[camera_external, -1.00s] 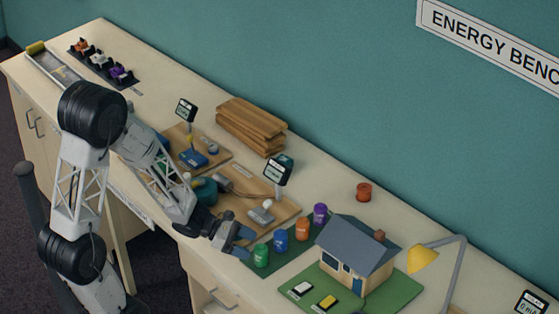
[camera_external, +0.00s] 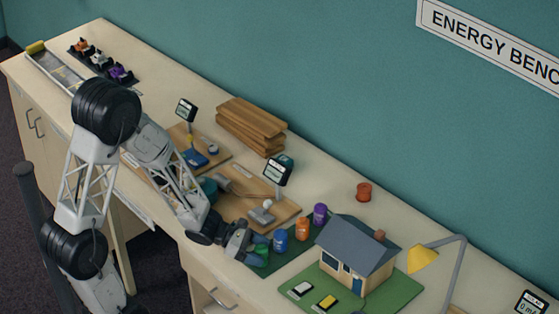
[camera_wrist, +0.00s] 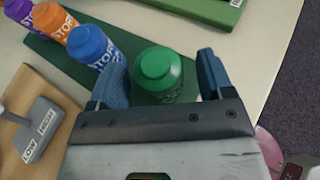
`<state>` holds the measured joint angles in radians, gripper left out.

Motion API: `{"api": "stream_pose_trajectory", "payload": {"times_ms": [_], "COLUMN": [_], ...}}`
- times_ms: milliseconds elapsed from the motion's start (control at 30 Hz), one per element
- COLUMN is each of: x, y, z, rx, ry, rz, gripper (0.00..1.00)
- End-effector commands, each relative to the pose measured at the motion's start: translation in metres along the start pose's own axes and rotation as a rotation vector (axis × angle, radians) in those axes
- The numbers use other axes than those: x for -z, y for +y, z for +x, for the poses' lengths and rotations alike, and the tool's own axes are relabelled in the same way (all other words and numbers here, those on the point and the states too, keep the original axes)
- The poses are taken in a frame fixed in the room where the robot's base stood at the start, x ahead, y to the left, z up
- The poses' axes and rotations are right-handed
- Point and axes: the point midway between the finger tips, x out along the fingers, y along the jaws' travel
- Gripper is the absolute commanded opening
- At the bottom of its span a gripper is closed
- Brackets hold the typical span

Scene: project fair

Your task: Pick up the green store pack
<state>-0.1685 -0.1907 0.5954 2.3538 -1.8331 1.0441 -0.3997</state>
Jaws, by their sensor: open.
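The green store pack (camera_wrist: 158,74) is a small capped canister standing upright on a dark green mat (camera_external: 285,258). In the wrist view it sits between the two blue fingers of my open gripper (camera_wrist: 165,80). The left finger is close beside it, and a small gap shows on the right. In the external view my gripper (camera_external: 256,248) is low over the mat's near end and partly hides the green pack (camera_external: 262,256). Blue (camera_external: 280,240), orange (camera_external: 302,229) and purple (camera_external: 320,214) packs stand in a row behind it.
The blue pack (camera_wrist: 92,47) is close to my left finger in the wrist view. A model house (camera_external: 355,260) on a green base stands to the right. Wooden boards with small devices (camera_external: 262,214) lie to the left. A bent lamp (camera_external: 424,258) stands farther right.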

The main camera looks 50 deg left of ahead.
Motion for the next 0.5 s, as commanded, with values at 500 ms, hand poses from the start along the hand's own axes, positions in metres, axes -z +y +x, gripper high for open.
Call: {"api": "stream_pose_trajectory", "payload": {"times_ms": [500], "x": [-0.0002], "y": [-0.0001], "z": [0.0083], "rx": [-0.001], "ry": [0.0], "rz": [0.0], "gripper": [0.74]}}
